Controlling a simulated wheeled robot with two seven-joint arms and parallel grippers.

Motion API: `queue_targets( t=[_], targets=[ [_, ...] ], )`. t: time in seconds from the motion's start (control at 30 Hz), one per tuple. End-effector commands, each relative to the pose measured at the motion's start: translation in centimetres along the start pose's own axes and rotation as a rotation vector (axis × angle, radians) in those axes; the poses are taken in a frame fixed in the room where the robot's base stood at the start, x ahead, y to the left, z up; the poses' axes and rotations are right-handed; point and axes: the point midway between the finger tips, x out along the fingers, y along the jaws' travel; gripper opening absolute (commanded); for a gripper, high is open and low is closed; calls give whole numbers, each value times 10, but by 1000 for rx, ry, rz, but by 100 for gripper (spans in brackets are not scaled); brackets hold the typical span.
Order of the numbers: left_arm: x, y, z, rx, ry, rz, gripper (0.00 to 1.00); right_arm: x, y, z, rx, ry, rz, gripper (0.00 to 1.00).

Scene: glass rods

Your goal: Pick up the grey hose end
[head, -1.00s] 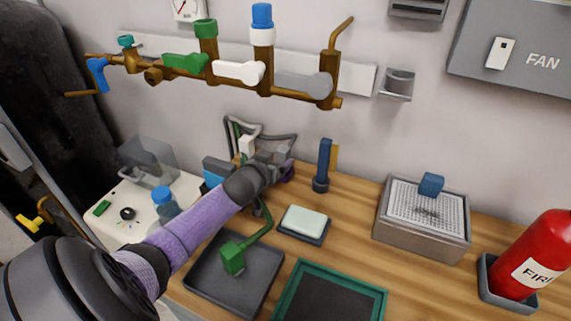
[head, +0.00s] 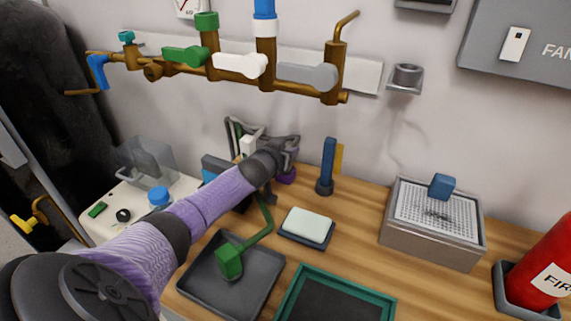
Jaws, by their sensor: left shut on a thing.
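My left gripper (head: 289,143) reaches in from the left on its purple arm, up to the wall side of the bench. It is shut at the place of the grey hose end, which the fingers largely hide. A grey hose (head: 236,126) loops beside it to the left. A white block-shaped end (head: 248,146) stands just left of the gripper. My right gripper is not in view.
Brass valves (head: 270,72) with coloured handles run along the wall above. A blue upright tool (head: 327,165) stands close right of the gripper. A perforated metal box (head: 432,248) sits further right.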

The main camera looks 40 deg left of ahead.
Motion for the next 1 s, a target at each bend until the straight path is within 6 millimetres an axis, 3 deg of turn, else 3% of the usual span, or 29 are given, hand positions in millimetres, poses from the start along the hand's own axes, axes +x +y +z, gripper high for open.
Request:
queue_targets(
  t=[0.37,0.7,0.83,1.0],
  targets=[
    [-1,0,-2,-1,1,0,0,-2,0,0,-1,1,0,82],
    [-26,0,-83,0,5,1,0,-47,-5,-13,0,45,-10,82],
    [-30,0,-96,-1,2,0,0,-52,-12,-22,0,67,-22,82],
    [-30,6,-93,2,-1,11,0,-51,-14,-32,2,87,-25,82]
  ],
)
